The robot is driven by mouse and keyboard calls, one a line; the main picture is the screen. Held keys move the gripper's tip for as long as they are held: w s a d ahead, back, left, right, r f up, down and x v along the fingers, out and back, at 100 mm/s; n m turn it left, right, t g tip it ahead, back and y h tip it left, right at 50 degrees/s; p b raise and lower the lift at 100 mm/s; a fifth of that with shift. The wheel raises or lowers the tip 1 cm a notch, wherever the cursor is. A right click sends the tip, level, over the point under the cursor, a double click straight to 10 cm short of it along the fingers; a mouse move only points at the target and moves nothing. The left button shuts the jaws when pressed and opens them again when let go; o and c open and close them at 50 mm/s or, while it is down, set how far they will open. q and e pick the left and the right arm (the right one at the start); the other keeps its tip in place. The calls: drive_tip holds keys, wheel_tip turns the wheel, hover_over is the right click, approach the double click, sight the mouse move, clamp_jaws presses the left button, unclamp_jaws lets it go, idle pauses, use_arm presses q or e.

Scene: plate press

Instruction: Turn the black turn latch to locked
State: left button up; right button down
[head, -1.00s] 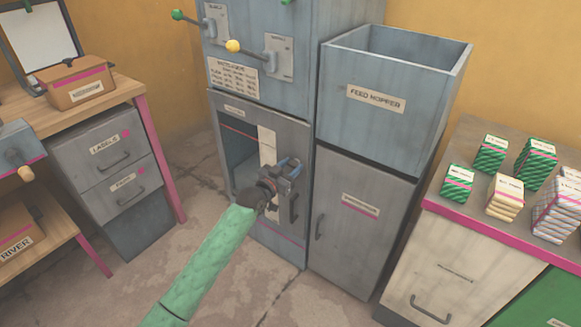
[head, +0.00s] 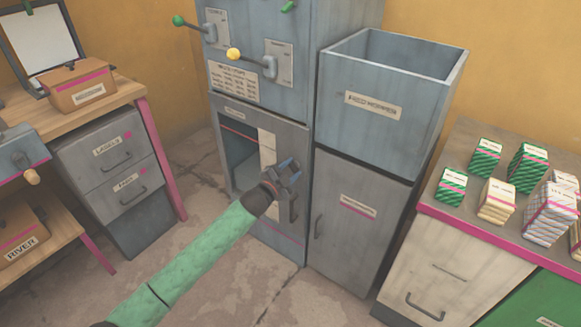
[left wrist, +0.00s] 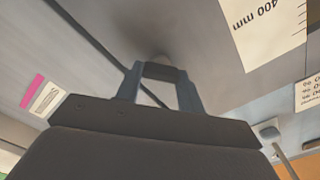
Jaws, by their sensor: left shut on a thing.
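My left gripper (head: 291,166) is at the front of the grey press cabinet, by the right side of its lower opening. In the left wrist view its two fingers (left wrist: 160,88) are shut on a small dark piece, the black turn latch (left wrist: 162,73), close against a grey panel. In the head view the gripper hides the latch, so I cannot tell its exact angle. A dark upright handle (head: 293,208) shows just below the gripper. My right gripper is in neither view.
A white scale strip (head: 267,148) runs beside the opening (head: 240,160). Levers with yellow (head: 233,54) and green (head: 179,21) knobs stick out above. The feed hopper (head: 345,125) stands to the right. A counter with several small packs is at far right.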

use_arm(q)
drive_tip(key=m, duration=0.3)
drive_tip(key=shift+p, duration=0.35)
drive_tip(key=m, duration=0.3)
drive_tip(key=shift+f+p, duration=0.15)
drive_tip(key=shift+p, duration=0.25)
drive_tip(key=shift+m, duration=0.8)
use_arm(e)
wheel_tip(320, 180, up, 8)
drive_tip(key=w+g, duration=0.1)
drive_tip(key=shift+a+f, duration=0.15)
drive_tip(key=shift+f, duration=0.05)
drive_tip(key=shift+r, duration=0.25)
use_arm(q)
drive_tip(key=o, duration=1)
drive_tip(key=shift+d, duration=0.1)
